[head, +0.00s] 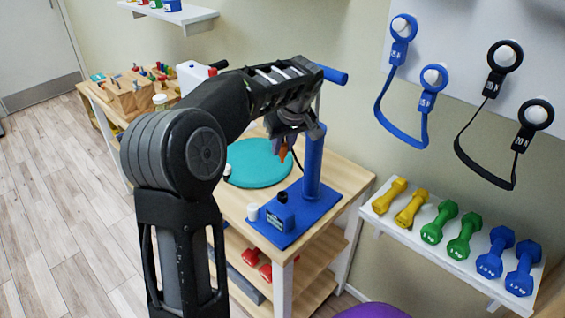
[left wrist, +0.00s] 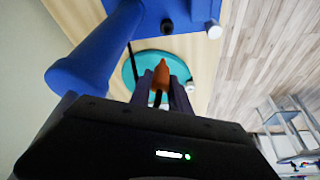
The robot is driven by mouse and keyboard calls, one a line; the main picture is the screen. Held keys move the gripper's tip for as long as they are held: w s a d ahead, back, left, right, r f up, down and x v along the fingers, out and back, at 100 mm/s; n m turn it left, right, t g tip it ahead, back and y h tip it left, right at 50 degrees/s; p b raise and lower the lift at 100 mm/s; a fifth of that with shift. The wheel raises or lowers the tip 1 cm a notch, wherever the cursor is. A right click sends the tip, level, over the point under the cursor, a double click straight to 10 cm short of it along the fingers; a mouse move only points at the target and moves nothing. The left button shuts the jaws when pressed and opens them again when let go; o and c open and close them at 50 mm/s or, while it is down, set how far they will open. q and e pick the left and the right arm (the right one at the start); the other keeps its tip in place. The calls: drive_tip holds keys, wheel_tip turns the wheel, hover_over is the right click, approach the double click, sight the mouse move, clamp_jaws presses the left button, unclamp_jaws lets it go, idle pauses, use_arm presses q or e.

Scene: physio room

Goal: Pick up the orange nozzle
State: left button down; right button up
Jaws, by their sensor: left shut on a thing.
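The orange nozzle (left wrist: 161,74) sits between the fingers of my left gripper (left wrist: 172,90) in the left wrist view, its tip pointing away from the gripper. In the head view the nozzle (head: 283,152) shows as a small orange piece below my left gripper (head: 279,142). The gripper is shut on it, above the table beside the blue post. A dark cord hangs close by the nozzle. My right gripper is in neither view.
A blue stand (head: 313,165) with a post and base is right beside the gripper. A teal disc (head: 258,172) lies on the wooden table (head: 345,176). Dumbbells (head: 464,236) rest on a white shelf at right. Resistance bands (head: 402,115) hang on the wall.

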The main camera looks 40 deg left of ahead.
use_arm(q)
drive_tip(key=shift+r, duration=1.95)
